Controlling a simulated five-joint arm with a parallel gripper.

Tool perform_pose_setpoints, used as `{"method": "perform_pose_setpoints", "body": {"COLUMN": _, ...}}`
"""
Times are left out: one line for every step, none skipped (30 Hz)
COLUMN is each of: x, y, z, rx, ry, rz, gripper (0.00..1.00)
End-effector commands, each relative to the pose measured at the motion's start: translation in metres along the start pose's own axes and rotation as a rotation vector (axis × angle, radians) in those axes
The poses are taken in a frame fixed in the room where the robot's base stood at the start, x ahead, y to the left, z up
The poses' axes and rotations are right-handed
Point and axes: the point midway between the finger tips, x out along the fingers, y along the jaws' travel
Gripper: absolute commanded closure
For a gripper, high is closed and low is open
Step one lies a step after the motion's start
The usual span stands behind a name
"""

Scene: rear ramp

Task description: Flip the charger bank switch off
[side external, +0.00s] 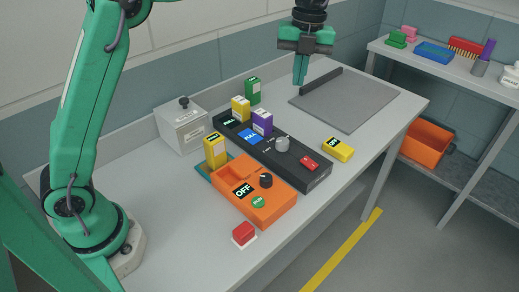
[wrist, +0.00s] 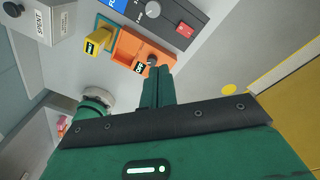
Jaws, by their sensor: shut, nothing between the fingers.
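A long dark unit (side external: 295,176) on the bench holds battery-like packs and looks like the charger bank. It has a blue display (side external: 249,136), a grey dial (side external: 282,144) and a red switch (side external: 309,163); the switch also shows in the wrist view (wrist: 184,30). Its position is too small to read. My gripper (side external: 299,82) is shut and empty, raised above the back of the bench, apart from both units. Its fingers also show in the wrist view (wrist: 160,72).
A yellow pack (side external: 215,151) stands behind the orange unit. A grey box (side external: 182,125) with a black knob is at the left. A shelf (side external: 440,68) stands right.

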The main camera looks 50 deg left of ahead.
Motion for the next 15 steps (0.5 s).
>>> {"method": "perform_pose_setpoints", "body": {"x": 0.007, "y": -0.01, "z": 0.002, "rx": 0.069, "ry": 0.011, "rz": 0.017, "gripper": 1.0}}
{"method": "perform_pose_setpoints", "body": {"x": 0.01, "y": -0.015, "z": 0.002, "rx": 0.113, "ry": 0.017, "rz": 0.025, "gripper": 1.0}}
{"method": "perform_pose_setpoints", "body": {"x": 0.015, "y": -0.021, "z": 0.003, "rx": 0.172, "ry": 0.027, "rz": 0.037, "gripper": 1.0}}
{"method": "perform_pose_setpoints", "body": {"x": 0.019, "y": -0.026, "z": 0.004, "rx": 0.215, "ry": 0.034, "rz": 0.045, "gripper": 1.0}}
{"method": "perform_pose_setpoints", "body": {"x": 0.022, "y": -0.03, "z": 0.004, "rx": 0.258, "ry": 0.042, "rz": 0.054, "gripper": 1.0}}
{"method": "perform_pose_setpoints", "body": {"x": 0.028, "y": -0.036, "z": 0.005, "rx": 0.317, "ry": 0.052, "rz": 0.064, "gripper": 1.0}}
{"method": "perform_pose_setpoints", "body": {"x": 0.031, "y": -0.041, "z": 0.005, "rx": 0.36, "ry": 0.06, "rz": 0.071, "gripper": 1.0}}
{"method": "perform_pose_setpoints", "body": {"x": 0.035, "y": -0.045, "z": 0.005, "rx": 0.404, "ry": 0.069, "rz": 0.078, "gripper": 1.0}}
{"method": "perform_pose_setpoints", "body": {"x": 0.04, "y": -0.051, "z": 0.005, "rx": 0.459, "ry": 0.08, "rz": 0.086, "gripper": 1.0}}
{"method": "perform_pose_setpoints", "body": {"x": 0.044, "y": -0.054, "z": 0.005, "rx": 0.499, "ry": 0.089, "rz": 0.094, "gripper": 1.0}}
{"method": "perform_pose_setpoints", "body": {"x": 0.048, "y": -0.058, "z": 0.006, "rx": 0.536, "ry": 0.096, "rz": 0.098, "gripper": 1.0}}
{"method": "perform_pose_setpoints", "body": {"x": 0.052, "y": -0.062, "z": 0.006, "rx": 0.583, "ry": 0.106, "rz": 0.104, "gripper": 1.0}}
{"method": "perform_pose_setpoints", "body": {"x": 0.056, "y": -0.064, "z": 0.005, "rx": 0.615, "ry": 0.115, "rz": 0.109, "gripper": 1.0}}
{"method": "perform_pose_setpoints", "body": {"x": 0.058, "y": -0.067, "z": 0.005, "rx": 0.644, "ry": 0.12, "rz": 0.112, "gripper": 1.0}}
{"method": "perform_pose_setpoints", "body": {"x": 0.062, "y": -0.07, "z": 0.005, "rx": 0.678, "ry": 0.129, "rz": 0.116, "gripper": 1.0}}
